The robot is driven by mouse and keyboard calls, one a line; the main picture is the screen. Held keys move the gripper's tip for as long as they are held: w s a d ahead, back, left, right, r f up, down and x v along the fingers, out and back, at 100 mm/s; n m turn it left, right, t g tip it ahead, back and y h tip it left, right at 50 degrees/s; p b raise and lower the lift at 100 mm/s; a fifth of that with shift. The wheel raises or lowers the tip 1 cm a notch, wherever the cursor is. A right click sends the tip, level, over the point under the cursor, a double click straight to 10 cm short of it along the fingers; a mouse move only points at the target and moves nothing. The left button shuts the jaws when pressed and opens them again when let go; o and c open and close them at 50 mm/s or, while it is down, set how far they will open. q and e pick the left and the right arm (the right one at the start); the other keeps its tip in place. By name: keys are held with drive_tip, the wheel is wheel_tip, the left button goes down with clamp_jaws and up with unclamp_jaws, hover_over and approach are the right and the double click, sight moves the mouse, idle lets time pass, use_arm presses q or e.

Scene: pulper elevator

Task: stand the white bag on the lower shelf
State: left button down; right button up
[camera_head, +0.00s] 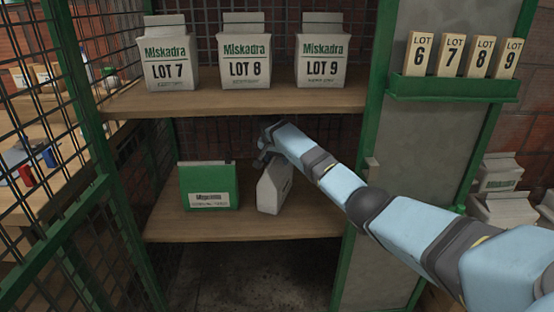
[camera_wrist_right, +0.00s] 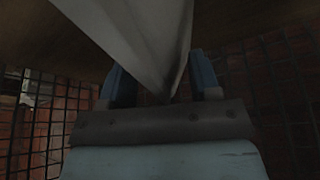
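The white bag (camera_head: 272,192) is on the lower shelf (camera_head: 240,225), right of the green box. It looks close to upright, perhaps slightly tilted, and its top is partly hidden by my right gripper (camera_head: 267,150). That gripper reaches in from the right, at the bag's top. In the right wrist view, the pale bag (camera_wrist_right: 145,40) narrows down between the two blue fingers of the right gripper (camera_wrist_right: 162,82). The fingers are apart with the bag between them; whether they press on it is unclear. My left gripper is not in view.
A green box (camera_head: 210,173) with a label stands on the lower shelf. The upper shelf (camera_head: 240,102) holds bags marked LOT 7, LOT 8 and LOT 9. A green post (camera_head: 370,110) bounds the right side, wire mesh the left. Lower shelf space is clear right of the bag.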

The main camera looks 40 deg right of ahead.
drive_tip(key=shift+o, duration=1)
drive_tip(key=shift+r, duration=0.3)
drive_tip(key=p+v, duration=0.1)
drive_tip(key=v, duration=0.2)
drive_tip(key=shift+p, duration=0.35)
use_arm(q)
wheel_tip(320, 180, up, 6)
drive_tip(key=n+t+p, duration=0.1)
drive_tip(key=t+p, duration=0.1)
drive_tip(key=p, duration=0.1)
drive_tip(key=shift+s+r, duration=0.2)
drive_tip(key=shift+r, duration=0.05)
use_arm(e)
drive_tip(key=s+a, duration=0.7)
drive_tip(key=a, duration=0.2)
drive_tip(key=shift+a+f, duration=0.25)
drive_tip(key=shift+a, duration=0.1)
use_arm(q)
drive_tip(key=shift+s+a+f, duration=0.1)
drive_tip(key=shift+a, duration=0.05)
